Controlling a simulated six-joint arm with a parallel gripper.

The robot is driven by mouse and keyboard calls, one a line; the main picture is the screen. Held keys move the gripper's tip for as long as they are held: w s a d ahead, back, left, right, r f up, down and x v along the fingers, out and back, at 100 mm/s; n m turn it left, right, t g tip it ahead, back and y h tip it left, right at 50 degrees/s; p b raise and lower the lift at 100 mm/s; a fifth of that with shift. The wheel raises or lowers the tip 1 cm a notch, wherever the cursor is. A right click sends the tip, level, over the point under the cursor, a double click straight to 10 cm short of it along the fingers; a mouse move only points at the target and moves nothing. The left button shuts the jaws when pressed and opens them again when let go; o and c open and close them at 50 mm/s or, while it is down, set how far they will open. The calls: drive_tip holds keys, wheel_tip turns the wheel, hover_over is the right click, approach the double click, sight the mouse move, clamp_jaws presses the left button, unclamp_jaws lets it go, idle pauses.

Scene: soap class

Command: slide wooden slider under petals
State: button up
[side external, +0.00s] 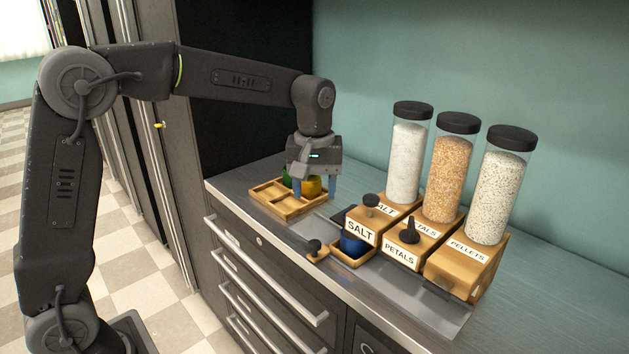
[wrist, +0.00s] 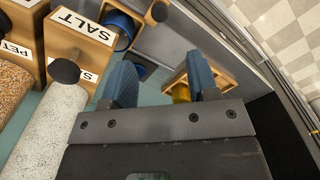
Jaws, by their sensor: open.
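The wooden slider (side external: 343,257) is a small open frame with a dark knob (side external: 314,246) at its left end. It sits on the grey rail in front of the SALT dispenser (side external: 362,231), and a blue cup (side external: 353,242) stands in it. The PETALS dispenser (side external: 406,252) is the middle one, just right of the slider. The blue cup also shows in the wrist view (wrist: 122,24), beside the SALT box. My gripper (side external: 315,188) is open and empty, pointing down over the wooden tray, left of and behind the slider. Its blue fingers straddle the view of a yellow cup.
The wooden compartment tray (side external: 270,204) holds a yellow cup (side external: 313,186) and a green one (side external: 288,181). The PELLETS dispenser (side external: 467,268) stands to the right. The grey rail (side external: 440,312) is clear in front of PETALS and PELLETS. Tall jars rise above the dispensers.

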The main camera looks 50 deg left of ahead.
sight(314, 242)
drive_tip(key=shift+r, duration=0.7)
drive_tip(key=s+d+f+t+y, duration=0.2)
drive_tip(key=s+d+t+y, duration=0.1)
drive_tip(key=s+d, duration=0.1)
drive_tip(key=x, duration=1.3)
drive_tip(key=shift+w+a, duration=0.2)
drive_tip(key=shift+c, duration=0.4)
clamp_jaws()
